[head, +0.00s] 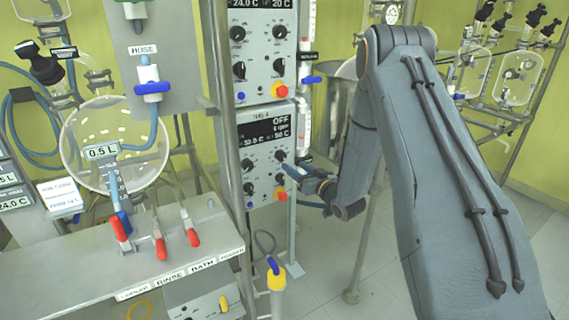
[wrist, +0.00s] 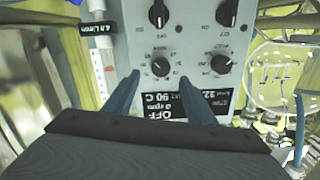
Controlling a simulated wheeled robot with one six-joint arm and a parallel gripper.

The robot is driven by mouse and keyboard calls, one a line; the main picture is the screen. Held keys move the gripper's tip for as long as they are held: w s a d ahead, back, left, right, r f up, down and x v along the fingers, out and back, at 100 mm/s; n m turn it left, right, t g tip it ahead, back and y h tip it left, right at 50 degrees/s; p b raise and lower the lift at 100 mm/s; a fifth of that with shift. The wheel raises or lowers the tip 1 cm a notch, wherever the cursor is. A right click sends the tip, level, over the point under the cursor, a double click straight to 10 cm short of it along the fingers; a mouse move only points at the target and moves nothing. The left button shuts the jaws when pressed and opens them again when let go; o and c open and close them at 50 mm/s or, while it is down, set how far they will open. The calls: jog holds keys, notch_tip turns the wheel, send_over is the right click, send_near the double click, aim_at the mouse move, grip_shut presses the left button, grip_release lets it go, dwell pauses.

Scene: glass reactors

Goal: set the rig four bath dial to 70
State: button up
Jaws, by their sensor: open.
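The rig 4 control box (head: 262,150) stands below another box in the head view. In the wrist view the panel appears upside down. My gripper (wrist: 159,78) is open and empty, its two blue fingers pointing at the panel. One black dial (wrist: 160,66) lies between and just beyond the fingertips. Another dial (wrist: 223,63) is to its right. I cannot tell whether the fingers touch the panel.
The upper control box (head: 262,50) is directly above. A metal post (head: 225,110) runs along the left side. A bench with red-handled valves (head: 158,242) is at left. Glass vessels (head: 515,78) stand at the right back.

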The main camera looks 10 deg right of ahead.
aim_at(283, 157)
jog(key=shift+p+x, duration=0.65)
jog(key=shift+x, duration=3.25)
jog(key=shift+r, duration=0.1)
jog(key=c, duration=1)
jog(key=shift+c, duration=0.2)
